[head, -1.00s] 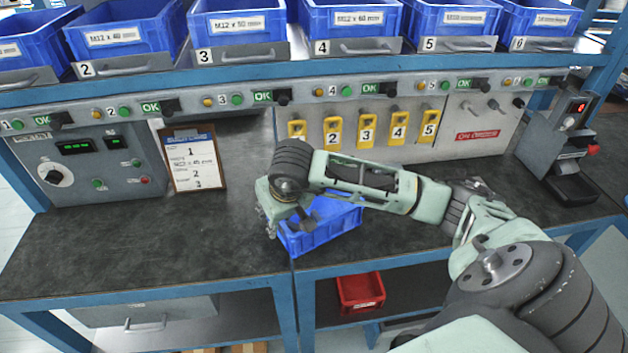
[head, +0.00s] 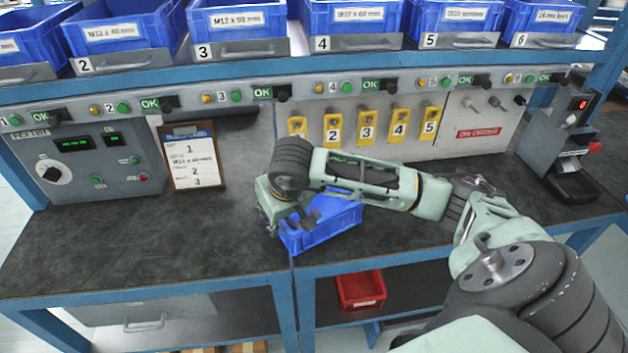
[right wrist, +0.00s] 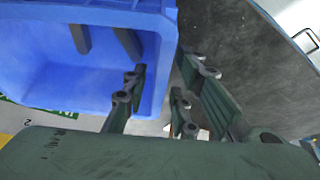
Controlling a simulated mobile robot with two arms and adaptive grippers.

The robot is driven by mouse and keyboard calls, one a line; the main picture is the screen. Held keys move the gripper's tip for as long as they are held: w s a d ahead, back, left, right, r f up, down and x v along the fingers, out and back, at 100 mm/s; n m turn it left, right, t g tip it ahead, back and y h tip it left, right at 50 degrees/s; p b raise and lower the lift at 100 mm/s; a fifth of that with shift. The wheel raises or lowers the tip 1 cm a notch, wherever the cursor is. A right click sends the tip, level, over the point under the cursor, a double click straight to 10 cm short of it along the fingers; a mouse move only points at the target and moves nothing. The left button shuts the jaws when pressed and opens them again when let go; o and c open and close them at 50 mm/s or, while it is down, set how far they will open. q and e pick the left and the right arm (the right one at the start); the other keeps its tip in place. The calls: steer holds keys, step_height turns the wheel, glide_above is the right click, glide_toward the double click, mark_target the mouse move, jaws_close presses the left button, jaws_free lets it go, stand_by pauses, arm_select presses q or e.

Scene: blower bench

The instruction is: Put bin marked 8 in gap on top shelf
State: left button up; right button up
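A blue bin (head: 325,225) sits on the dark bench top near its front edge. No number shows on it, so I cannot tell if it is bin 8. My right gripper (head: 288,222) is at the bin's left end in the head view, partly hiding it. In the right wrist view, the bin (right wrist: 70,85) is at upper left. My right gripper (right wrist: 160,85) has its fingers apart, one inside the bin and one outside, with the bin's wall between them. Two grey bars show inside the bin. The left gripper is out of view. No shelf gap is visible.
Several blue bins (head: 350,17) stand in a row on the shelf above the bench. A control box (head: 90,165), a clipboard (head: 192,157), yellow numbered holders (head: 366,128) and a grey device (head: 563,150) stand behind. A red bin (head: 360,290) is below. The bench's left side is clear.

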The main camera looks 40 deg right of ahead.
jaws_close()
steer(key=shift+r, duration=0.1)
stand_by(0.4)
